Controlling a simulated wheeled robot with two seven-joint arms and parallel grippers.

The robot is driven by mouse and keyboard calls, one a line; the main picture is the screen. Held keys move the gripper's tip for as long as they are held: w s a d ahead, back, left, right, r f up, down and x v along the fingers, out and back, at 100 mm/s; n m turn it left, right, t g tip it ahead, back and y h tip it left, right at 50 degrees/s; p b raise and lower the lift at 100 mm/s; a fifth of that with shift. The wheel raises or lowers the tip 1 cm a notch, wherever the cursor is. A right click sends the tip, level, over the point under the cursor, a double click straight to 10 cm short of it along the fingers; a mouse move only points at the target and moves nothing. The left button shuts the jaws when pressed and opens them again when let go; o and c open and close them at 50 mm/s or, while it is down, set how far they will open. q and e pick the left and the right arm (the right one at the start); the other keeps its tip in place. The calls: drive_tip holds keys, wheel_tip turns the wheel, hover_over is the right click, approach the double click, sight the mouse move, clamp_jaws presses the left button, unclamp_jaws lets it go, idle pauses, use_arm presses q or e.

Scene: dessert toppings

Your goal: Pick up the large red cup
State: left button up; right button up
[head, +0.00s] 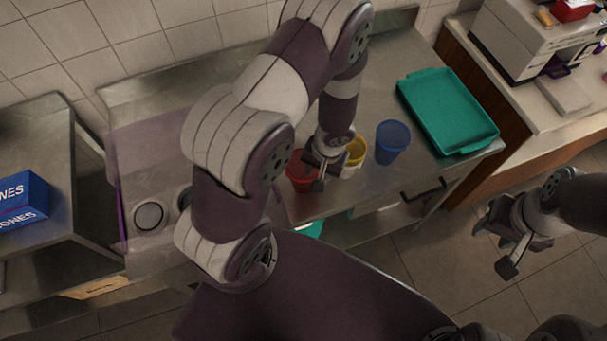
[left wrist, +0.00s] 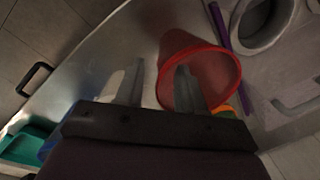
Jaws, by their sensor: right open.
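The red cup (head: 299,173) stands upright near the front edge of the steel counter, left of a yellow cup (head: 356,150) and a blue cup (head: 392,141). My left gripper (head: 319,177) is at the red cup's right side, partly covering it. In the left wrist view, the red cup (left wrist: 213,68) sits ahead of the open fingers (left wrist: 160,80). One finger overlaps the cup's mouth and the other is outside its rim, with a gap between. Whether either finger touches the cup is unclear. My right gripper (head: 507,240) is open and empty, off to the right over the floor.
A teal tray (head: 447,112) lies at the counter's right end. Round metal openings (head: 149,216) are at the left, beside a translucent panel. A drawer handle (head: 423,190) juts from the counter front. A blue box (head: 22,200) is on the far-left table.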

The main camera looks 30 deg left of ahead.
use_arm(q)
drive_tip(key=shift+s+r, duration=0.1)
clamp_jaws()
